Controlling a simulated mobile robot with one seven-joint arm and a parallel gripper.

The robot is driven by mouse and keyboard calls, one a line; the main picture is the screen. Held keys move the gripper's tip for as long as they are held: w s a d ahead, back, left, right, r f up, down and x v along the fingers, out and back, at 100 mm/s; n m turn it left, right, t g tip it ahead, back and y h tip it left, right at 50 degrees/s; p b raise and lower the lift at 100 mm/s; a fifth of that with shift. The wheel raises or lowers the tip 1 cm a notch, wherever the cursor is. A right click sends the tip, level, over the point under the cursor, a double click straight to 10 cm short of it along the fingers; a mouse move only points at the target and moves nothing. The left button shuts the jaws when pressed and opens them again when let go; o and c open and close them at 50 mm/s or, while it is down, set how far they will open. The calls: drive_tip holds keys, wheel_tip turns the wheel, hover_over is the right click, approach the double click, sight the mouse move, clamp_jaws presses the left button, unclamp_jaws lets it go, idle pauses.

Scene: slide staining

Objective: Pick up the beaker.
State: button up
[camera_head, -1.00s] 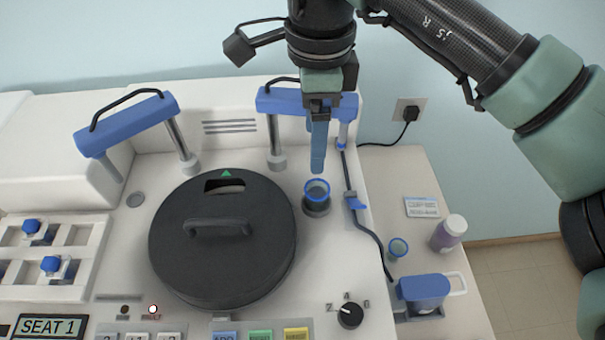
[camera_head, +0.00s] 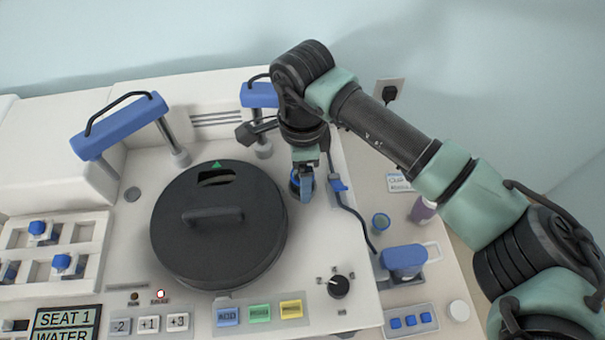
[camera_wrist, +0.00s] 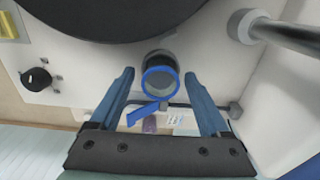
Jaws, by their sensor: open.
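The beaker (camera_head: 295,186) is a small clear cup with a bright blue rim on a dark round seat right of the black lid. In the head view my gripper (camera_head: 305,190) is over it and hides much of it. In the wrist view the beaker's blue rim (camera_wrist: 160,70) shows as a ring between the tips of my two blue fingers (camera_wrist: 160,76). The fingers are wide apart, one on each side, with visible gaps to the rim. I cannot tell how far down they reach beside the beaker.
The large black round lid (camera_head: 215,250) is close on the left. A blue-handled post (camera_head: 260,100) stands behind. A dark cable (camera_head: 357,218) with a blue clip runs on the right. Further right are a small blue-rimmed cup (camera_head: 381,222), a purple bottle (camera_head: 423,210) and a blue container (camera_head: 404,260).

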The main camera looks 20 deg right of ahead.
drive_tip(key=shift+f, duration=0.15)
drive_tip(key=shift+c, duration=0.2)
clamp_jaws()
